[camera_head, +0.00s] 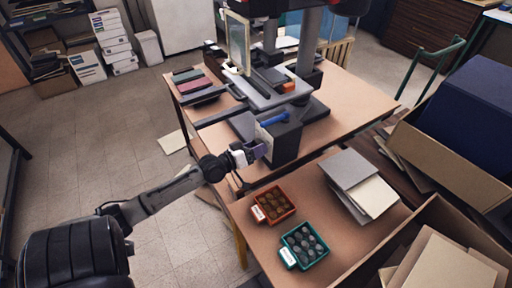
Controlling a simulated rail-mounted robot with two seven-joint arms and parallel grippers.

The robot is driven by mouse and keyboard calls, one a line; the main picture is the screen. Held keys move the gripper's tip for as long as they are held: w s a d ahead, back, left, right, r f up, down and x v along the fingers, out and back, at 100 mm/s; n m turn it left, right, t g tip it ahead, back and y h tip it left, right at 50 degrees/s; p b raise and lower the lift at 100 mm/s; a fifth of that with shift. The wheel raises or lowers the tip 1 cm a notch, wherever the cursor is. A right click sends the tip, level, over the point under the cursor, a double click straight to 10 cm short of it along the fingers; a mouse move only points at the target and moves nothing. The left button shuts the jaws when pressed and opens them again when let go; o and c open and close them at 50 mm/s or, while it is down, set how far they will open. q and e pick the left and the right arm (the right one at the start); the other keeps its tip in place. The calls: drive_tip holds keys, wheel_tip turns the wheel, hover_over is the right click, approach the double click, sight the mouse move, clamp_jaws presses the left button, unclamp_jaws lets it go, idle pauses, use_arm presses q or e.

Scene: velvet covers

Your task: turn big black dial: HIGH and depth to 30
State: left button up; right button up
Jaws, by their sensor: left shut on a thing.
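The machine is a press with a dark control box (286,140) at its front, on the far wooden table. A pale panel with small markings shows on the box's left face. A blue handle (274,118) lies on top of the box. My left gripper (258,151) reaches in from the lower left and is at this face, shut. The big black dial is hidden behind my fingers, where they close against the panel. The dial's setting and any depth reading are too small or covered to read. My right gripper is not in view.
On the near table (334,235) stand an orange tray (256,214) and a green tray (284,257) of small round pieces, with grey and cream boards (348,169) beside them. Coloured covers (188,86) lie at the far table's left. Open cardboard boxes crowd the right.

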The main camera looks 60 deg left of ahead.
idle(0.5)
use_arm(q)
drive_tip(key=o, duration=0.9)
drive_tip(key=shift+o, duration=0.2)
drive_tip(key=s+p, duration=0.3)
drive_tip(key=s, duration=1)
drive_tip(key=shift+s+d, duration=0.25)
drive_tip(key=shift+s, duration=0.15)
